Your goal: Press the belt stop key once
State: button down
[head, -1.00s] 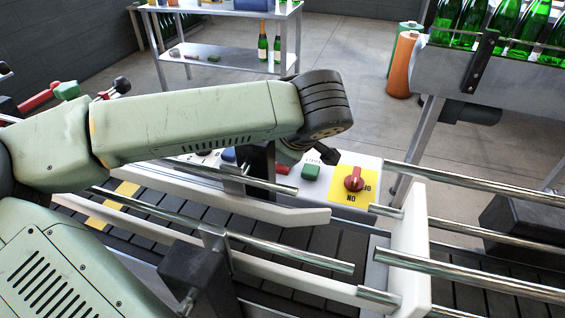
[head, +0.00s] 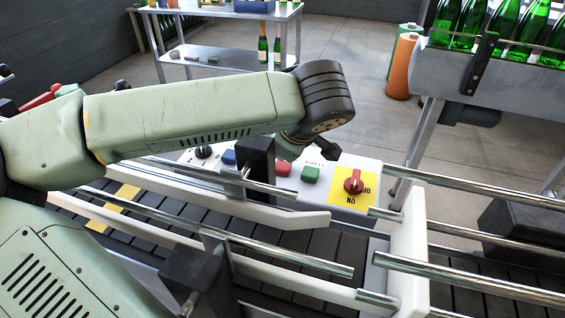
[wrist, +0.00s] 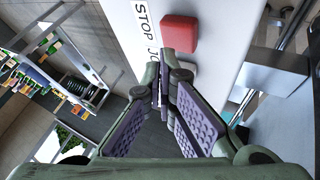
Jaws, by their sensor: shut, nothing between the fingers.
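The control panel (head: 330,207) is a pale box behind the conveyor rails. Its red stop key (head: 283,168) shows in the head view left of a green key (head: 311,173). In the wrist view the red key (wrist: 180,33) is at top centre, beside the printed word STOP (wrist: 143,20). My gripper (wrist: 160,97) is shut and empty. My forearm and wrist hide the fingers in the head view.
A black bracket (head: 258,160) and steel guide rails (head: 290,256) stand in front of the panel. A red rotary switch (head: 353,181) on a yellow plate, a blue key (head: 229,157) and a black knob (head: 203,152) are also there. Green bottles (head: 500,30) stand at the upper right.

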aim_at(279, 165)
jog(key=shift+r, duration=0.1)
jog(key=shift+r+p, duration=1.15)
jog(key=shift+r, duration=1.25)
